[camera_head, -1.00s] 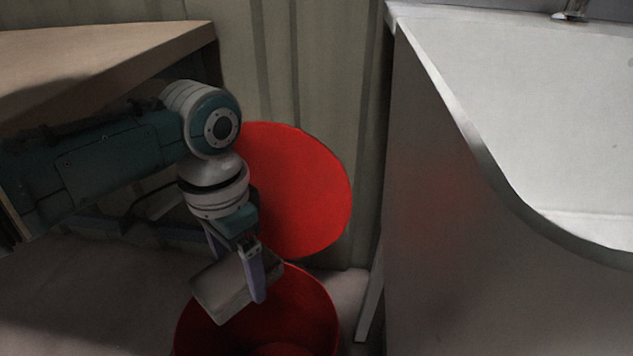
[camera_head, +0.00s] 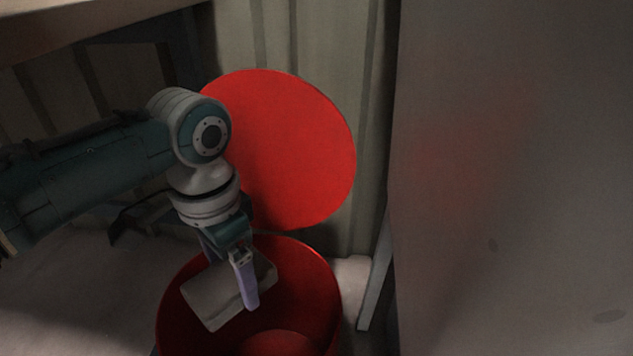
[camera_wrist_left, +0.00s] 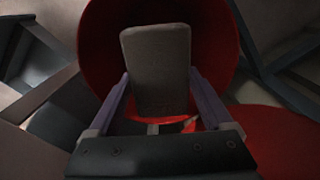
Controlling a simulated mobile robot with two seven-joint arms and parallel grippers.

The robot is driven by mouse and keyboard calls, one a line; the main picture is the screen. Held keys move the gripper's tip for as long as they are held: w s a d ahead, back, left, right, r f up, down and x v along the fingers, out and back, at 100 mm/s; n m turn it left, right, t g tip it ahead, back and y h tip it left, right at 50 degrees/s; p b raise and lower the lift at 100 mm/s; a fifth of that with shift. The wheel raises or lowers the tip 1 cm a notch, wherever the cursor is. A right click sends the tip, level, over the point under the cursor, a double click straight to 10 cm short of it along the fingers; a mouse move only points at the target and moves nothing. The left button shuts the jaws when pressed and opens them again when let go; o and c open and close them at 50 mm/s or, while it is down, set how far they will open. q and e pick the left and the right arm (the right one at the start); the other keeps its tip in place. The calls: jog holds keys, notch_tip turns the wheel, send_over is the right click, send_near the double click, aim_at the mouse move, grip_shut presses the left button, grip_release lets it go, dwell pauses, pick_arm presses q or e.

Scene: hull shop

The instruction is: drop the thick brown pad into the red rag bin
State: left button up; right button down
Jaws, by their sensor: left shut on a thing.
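The thick pad (camera_head: 212,297) looks grey-brown and is held tilted in my left gripper (camera_head: 246,290). The gripper is shut on it, over the open mouth of the red rag bin (camera_head: 318,290). In the left wrist view the pad (camera_wrist_left: 157,65) stands between the two purple fingers of the gripper (camera_wrist_left: 160,92), with the red bin (camera_wrist_left: 100,50) around and behind it. The bin's round red lid (camera_head: 290,150) stands raised at the back. I cannot tell how far the pad is below the rim. My right gripper is not in view.
A large grey cabinet side (camera_head: 510,180) rises to the right of the bin. A wooden bench edge (camera_head: 75,25) is at the upper left. A ribbed wall (camera_head: 350,90) stands behind the lid. Pale floor (camera_head: 60,290) is open to the left.

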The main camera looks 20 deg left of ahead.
pick_arm(q)
jog(key=o, duration=1.2)
jog(key=shift+o, duration=0.2)
notch_tip(320, 180, up, 10)
jog(key=p, duration=0.6)
